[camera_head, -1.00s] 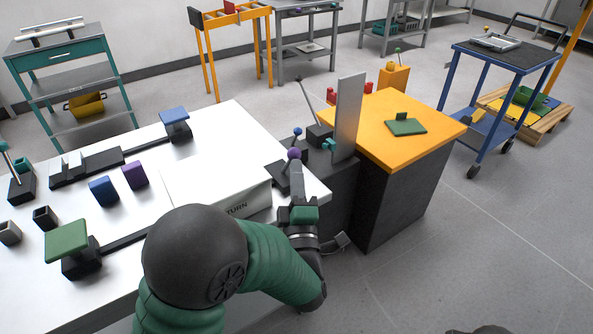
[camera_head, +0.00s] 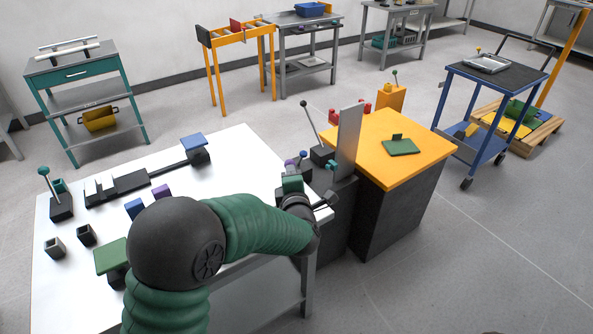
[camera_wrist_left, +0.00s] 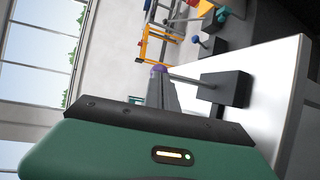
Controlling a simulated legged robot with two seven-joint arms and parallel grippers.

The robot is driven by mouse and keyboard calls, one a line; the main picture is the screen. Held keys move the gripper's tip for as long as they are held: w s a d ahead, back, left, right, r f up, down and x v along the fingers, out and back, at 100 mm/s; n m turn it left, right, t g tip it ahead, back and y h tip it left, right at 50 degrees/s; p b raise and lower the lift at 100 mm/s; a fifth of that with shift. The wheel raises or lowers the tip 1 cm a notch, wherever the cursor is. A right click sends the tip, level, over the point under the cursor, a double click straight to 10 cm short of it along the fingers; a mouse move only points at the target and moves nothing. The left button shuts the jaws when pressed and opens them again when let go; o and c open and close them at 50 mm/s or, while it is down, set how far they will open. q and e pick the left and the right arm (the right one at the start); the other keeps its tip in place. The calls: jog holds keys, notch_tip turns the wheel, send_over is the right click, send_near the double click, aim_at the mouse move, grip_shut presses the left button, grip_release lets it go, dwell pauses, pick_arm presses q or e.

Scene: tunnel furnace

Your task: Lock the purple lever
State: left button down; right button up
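The purple lever has a purple ball knob (camera_head: 289,164), partly hidden behind my left gripper (camera_head: 291,176) at the table's right end. In the left wrist view the knob (camera_wrist_left: 158,70) is at the tip of my dark finger (camera_wrist_left: 163,92). Its thin rod leans over, almost lying down in that picture, and runs to a black base block (camera_wrist_left: 225,88). The finger overlaps the knob; whether it grips it or only touches it is unclear. Only one wedge of finger shows, so the finger gap is hidden. My right gripper is not in view.
A blue-knobbed lever (camera_head: 303,154) stands just beyond the purple one, and a tall black-knobbed lever (camera_head: 312,124) behind. A grey upright plate (camera_head: 350,142) stands to the right, before the orange-topped block (camera_head: 384,160). Sliders and small blocks occupy the white table's left side.

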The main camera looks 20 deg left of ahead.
pick_arm(q)
jog(key=w+a+g+p, duration=0.1)
jog(key=p, duration=0.1)
jog(key=w+a+n+g+h+p, duration=0.1)
jog(key=a+p, duration=0.1)
jog(key=w+a+g+h+p, duration=0.1)
jog(key=p, duration=0.1)
jog(key=shift+w+a+r+n, duration=0.25)
jog(key=shift+a+n, duration=0.05)
jog(key=shift+a, duration=0.05)
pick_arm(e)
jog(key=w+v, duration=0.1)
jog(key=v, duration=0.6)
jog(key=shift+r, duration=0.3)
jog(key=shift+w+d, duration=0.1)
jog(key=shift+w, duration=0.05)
pick_arm(q)
jog(key=shift+a, duration=0.1)
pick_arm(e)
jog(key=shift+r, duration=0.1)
